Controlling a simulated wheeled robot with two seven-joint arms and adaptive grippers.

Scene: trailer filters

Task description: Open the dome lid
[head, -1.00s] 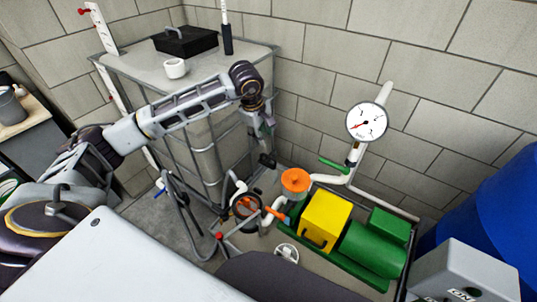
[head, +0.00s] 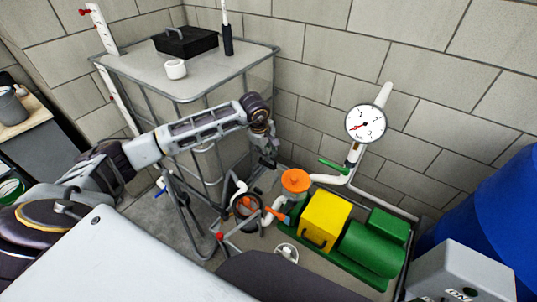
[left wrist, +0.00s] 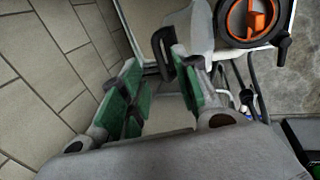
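A rounded orange top (head: 296,180) sits on a pump or filter fitting, left of the yellow box; it may be the dome lid, but I cannot tell for sure. Left of it is a black-ringed round fitting (head: 246,205) with orange parts inside. A similar black ring with an orange handle (left wrist: 255,20) shows at the top right of the left wrist view. My left gripper (head: 268,158) hangs above and left of the orange top, apart from it. Its green-padded fingers (left wrist: 160,95) are spread. A dark loop-shaped piece (left wrist: 163,50) shows near the fingertips. My right gripper is out of view.
A caged tank (head: 200,85) stands behind my left arm, carrying a black box (head: 186,40) and a white cup (head: 175,68). A yellow box (head: 326,220), green motor (head: 372,247) and gauge (head: 366,123) are on the right. Hoses and pipes crowd the floor below.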

